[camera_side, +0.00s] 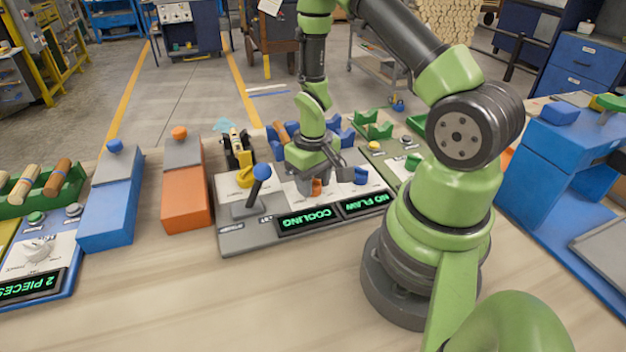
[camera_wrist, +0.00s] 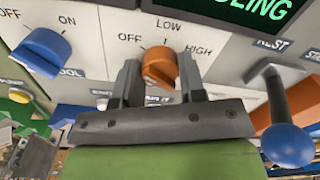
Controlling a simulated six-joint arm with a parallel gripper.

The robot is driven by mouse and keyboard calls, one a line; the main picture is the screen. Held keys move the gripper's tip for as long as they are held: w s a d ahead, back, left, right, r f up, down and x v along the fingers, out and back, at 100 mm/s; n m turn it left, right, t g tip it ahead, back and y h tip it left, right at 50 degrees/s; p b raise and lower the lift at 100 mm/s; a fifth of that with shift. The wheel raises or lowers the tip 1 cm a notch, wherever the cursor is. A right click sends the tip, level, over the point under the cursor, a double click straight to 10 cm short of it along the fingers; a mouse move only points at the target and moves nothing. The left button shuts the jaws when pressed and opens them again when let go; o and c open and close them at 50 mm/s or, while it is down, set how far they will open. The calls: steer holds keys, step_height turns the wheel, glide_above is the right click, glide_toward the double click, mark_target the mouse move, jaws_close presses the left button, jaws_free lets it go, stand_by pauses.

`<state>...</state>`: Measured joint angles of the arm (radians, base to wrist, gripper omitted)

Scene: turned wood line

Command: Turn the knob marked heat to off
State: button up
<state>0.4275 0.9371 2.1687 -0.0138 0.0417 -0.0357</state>
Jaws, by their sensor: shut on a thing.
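An orange knob (camera_wrist: 160,66) sits on a pale panel (camera_wrist: 105,50) with the marks OFF, LOW and HIGH around it. It also shows in the side view (camera_side: 316,187). My gripper (camera_wrist: 158,78) is shut on the orange knob, one finger on each side. The knob's own name label is hidden behind my gripper, and I cannot tell exactly which mark it points to. In the side view my gripper (camera_side: 318,178) is down at the panel. A display (camera_side: 308,219) on the panel reads COOLING.
A blue knob (camera_wrist: 42,52) marked OFF and ON stands beside the orange one. A lever with a blue ball (camera_wrist: 288,145) stands on the other side. A second display (camera_side: 363,205) reads NO FLAW. Orange (camera_side: 184,190) and blue (camera_side: 110,200) boxes stand left of the panel.

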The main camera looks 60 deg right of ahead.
steer(key=o, duration=0.9)
step_height(320, 180, up, 10)
stand_by(0.3)
steer(key=s+a+r+t, duration=0.1)
steer(key=a+r+t, duration=0.45)
steer(key=r, duration=0.75)
steer(key=s+a+r, duration=0.2)
steer(key=s+a+r+t+y, duration=0.1)
steer(key=s+a+r, duration=0.1)
steer(key=s+a, duration=0.1)
steer(key=s+a+r+y, duration=0.1)
steer(key=s+a+r, duration=0.1)
steer(key=shift+s+a+r+n+t, duration=0.3)
steer(key=shift+s+a+t, duration=0.05)
steer(key=shift+s, duration=0.05)
